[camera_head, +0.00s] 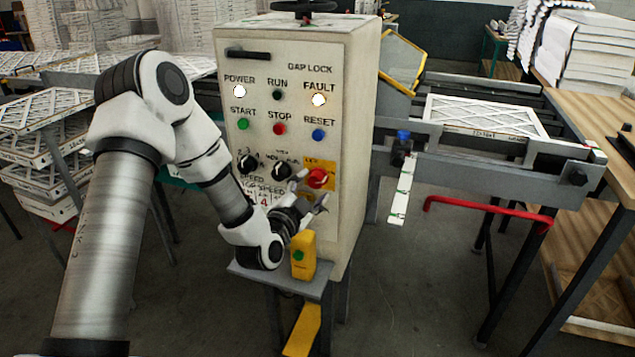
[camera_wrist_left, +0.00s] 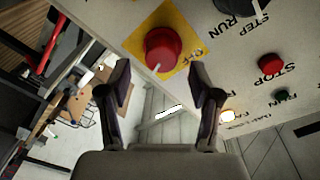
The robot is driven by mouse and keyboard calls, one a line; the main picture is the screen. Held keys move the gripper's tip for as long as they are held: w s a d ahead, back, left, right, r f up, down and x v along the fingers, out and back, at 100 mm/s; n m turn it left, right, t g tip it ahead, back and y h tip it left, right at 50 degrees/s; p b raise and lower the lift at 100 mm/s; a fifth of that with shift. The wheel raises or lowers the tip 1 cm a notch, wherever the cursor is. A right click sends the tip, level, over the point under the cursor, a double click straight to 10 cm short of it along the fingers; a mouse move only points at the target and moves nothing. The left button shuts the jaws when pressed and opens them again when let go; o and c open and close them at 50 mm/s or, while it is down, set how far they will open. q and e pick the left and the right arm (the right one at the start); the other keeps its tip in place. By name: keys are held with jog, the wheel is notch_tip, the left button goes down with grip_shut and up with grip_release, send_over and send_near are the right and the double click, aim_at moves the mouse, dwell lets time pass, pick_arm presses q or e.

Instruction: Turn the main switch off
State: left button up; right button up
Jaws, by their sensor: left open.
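The main switch (camera_head: 317,178) is a red rotary knob on a yellow plate, low on the right of the control panel (camera_head: 295,75). In the left wrist view the red knob (camera_wrist_left: 163,48) has a white pointer line, and part of an OFF label shows beside it. My left gripper (camera_head: 313,192) is at the panel, just in front of and partly over the switch. In the left wrist view its two fingers (camera_wrist_left: 158,84) are spread and empty, with the knob beyond the tips. I cannot tell whether a finger touches the knob. My right gripper is not in view.
Two black selector knobs (camera_head: 282,170) sit left of the switch. A yellow box with a green button (camera_head: 303,256) stands just below my gripper. The POWER lamp (camera_head: 239,91) and FAULT lamp (camera_head: 319,99) glow white. A conveyor (camera_head: 490,170) with a boxed filter lies right.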

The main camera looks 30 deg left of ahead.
aim_at(317, 180)
pick_arm(q)
jog(key=shift+w+a, duration=0.2)
jog(key=shift+w, duration=0.35)
jog(key=shift+w+a, duration=0.2)
jog(key=shift+w, duration=0.35)
jog(key=shift+w+a+f, duration=0.1)
jog(key=shift+w+a, duration=0.05)
jog(key=c, duration=1.2)
